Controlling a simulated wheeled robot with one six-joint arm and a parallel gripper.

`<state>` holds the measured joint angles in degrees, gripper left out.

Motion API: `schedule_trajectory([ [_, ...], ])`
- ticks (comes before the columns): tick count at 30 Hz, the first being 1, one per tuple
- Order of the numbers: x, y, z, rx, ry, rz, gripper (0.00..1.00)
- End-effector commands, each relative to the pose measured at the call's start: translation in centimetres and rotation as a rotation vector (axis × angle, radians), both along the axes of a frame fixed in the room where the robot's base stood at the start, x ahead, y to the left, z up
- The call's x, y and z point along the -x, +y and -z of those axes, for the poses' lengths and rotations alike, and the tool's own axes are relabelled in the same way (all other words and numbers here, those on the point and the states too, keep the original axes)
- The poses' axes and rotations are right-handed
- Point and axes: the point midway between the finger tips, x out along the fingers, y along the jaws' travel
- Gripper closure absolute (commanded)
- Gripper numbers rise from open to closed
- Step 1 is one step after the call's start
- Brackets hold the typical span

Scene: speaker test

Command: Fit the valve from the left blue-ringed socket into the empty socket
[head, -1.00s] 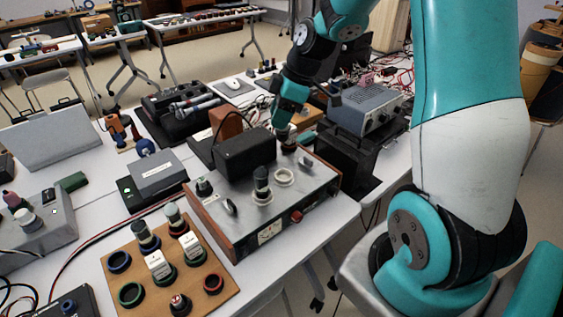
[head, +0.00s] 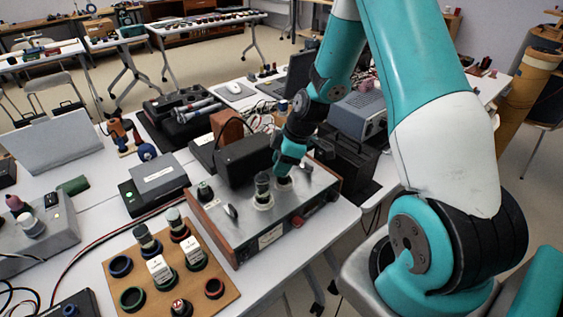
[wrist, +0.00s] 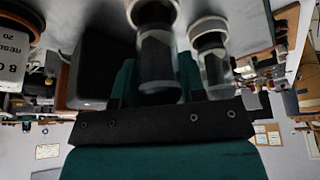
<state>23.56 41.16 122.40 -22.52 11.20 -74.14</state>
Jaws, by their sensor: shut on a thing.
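My gripper (head: 284,174) points down over the right pale-ringed socket (head: 283,186) on top of the wood-sided tester (head: 235,218). In the wrist view, it is shut on a dark glass valve (wrist: 159,62), whose far end is at a pale ring (wrist: 152,11). I cannot tell whether the valve is seated. Another valve (head: 263,188) stands upright in the neighbouring pale socket; it also shows in the wrist view (wrist: 211,55). On the wooden board, the left blue-ringed socket (head: 120,266) is empty. A valve (head: 147,238) stands in the other blue-ringed socket.
The board (head: 222,298) also carries white boxes (head: 160,269), another valve (head: 178,224) and empty green and red rings. A black box (head: 240,158) stands close behind the tester's sockets. A knob (head: 205,191) and a lever (head: 231,212) rise from its top.

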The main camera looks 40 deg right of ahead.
Motion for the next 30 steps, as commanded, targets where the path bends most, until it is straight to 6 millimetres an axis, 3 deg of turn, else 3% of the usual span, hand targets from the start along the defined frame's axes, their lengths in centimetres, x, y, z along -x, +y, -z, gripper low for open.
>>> schedule_trajectory([
  [3, 0.0, 0.0, 0.4, 0.000, 0.000, 0.000, 0.86],
  [4, 0.0, 0.0, 0.3, 0.000, 0.000, 0.000, 0.57],
  [7, 0.0, 0.0, 0.2, 0.000, 0.000, 0.000, 0.36],
  [19, 0.1, -0.3, -0.8, 0.001, -0.004, 0.002, 0.36],
  [30, 1.8, -2.8, -7.9, 0.002, -0.005, 0.003, 0.36],
])
